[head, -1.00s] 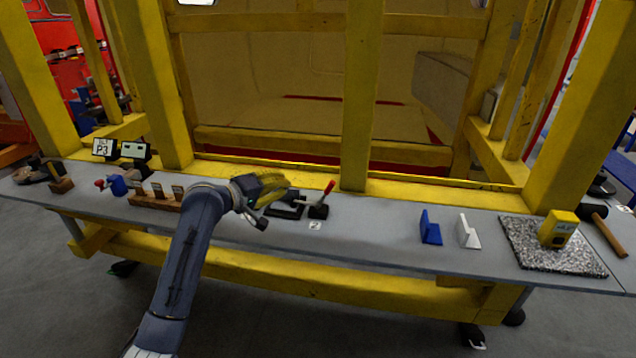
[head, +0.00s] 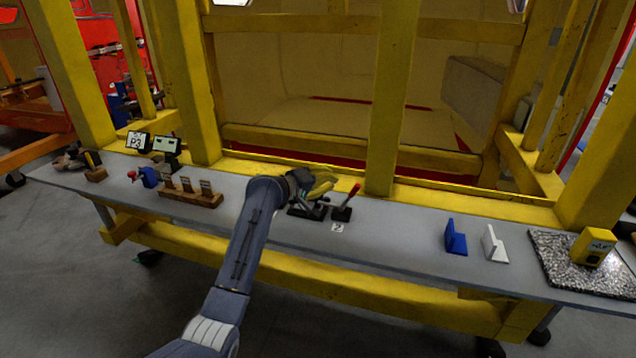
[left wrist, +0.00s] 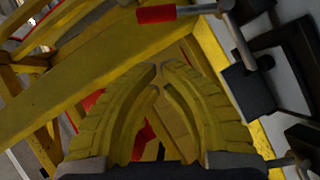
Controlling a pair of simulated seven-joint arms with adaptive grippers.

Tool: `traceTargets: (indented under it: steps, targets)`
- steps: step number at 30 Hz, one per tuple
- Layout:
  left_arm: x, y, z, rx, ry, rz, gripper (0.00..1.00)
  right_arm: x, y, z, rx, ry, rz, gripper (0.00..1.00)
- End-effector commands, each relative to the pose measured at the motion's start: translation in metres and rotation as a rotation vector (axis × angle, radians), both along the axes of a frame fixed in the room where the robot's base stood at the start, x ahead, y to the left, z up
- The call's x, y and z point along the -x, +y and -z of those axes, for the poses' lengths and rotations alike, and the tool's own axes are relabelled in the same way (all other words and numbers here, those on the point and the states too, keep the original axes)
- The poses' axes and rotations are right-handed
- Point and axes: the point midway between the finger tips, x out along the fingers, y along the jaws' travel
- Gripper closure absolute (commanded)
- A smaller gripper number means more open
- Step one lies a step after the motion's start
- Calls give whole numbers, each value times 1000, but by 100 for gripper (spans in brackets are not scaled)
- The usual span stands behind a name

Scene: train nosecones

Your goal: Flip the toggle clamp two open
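The toggle clamp with a red-tipped handle (head: 355,189) stands on a black base (head: 341,214) on the bench, behind a label reading 2 (head: 337,227). Its handle leans up and to the right. In the left wrist view the red grip (left wrist: 157,14) and metal stem cross the top, beyond the fingertips and apart from them. My left gripper (head: 332,178) is just left of the red handle, above a second dark fixture (head: 300,212) that it partly hides. Its yellow fingers (left wrist: 160,68) converge at the tips with nothing held between them. My right gripper is not in view.
A yellow frame post (head: 393,110) rises close behind the clamp. A blue bracket (head: 455,238) and a white bracket (head: 493,245) stand to the right. A wooden block with upright pieces (head: 188,195) stands left of my arm. The bench between clamp and blue bracket is clear.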

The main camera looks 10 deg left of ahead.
Motion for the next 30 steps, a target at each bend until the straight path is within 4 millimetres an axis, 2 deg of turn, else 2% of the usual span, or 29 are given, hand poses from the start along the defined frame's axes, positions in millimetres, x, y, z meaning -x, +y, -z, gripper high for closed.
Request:
traceTargets:
  steps: [2,6,12,30]
  targets:
    - [-8,-10,2,3,2,2,100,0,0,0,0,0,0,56]
    - [-7,-25,11,1,1,2,100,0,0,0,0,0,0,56]
    - [-8,-38,18,1,2,0,100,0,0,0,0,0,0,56]
    - [-8,-41,20,-5,0,-3,100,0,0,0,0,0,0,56]
